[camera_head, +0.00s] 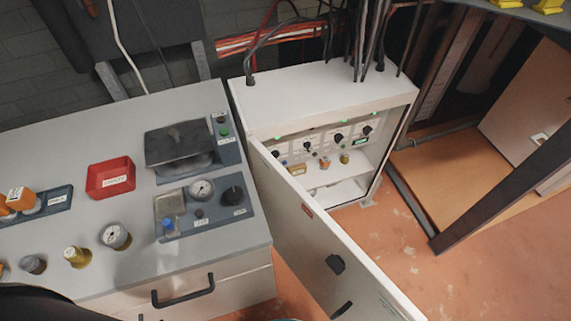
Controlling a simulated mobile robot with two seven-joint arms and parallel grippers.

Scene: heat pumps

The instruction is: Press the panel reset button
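A white electrical cabinet (320,88) stands at centre with its door (325,245) swung open toward me. Inside is a control panel (312,143) with several black knobs, such as one at its right (367,129), and small green lights. An orange-red item (324,162) and a yellowish item (345,158) show below the knobs. The labels are too small to read, so I cannot tell which part is the reset button. A small green button (224,132) also sits on the worktop's blue-grey plate. Neither of my grippers is in view.
A grey worktop (140,200) with a red tray (110,178), gauges (201,190) and a drawer handle (183,291) fills the left. The open door stands between the worktop and the free orange floor (400,250). Black cables (365,45) rise from the cabinet top.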

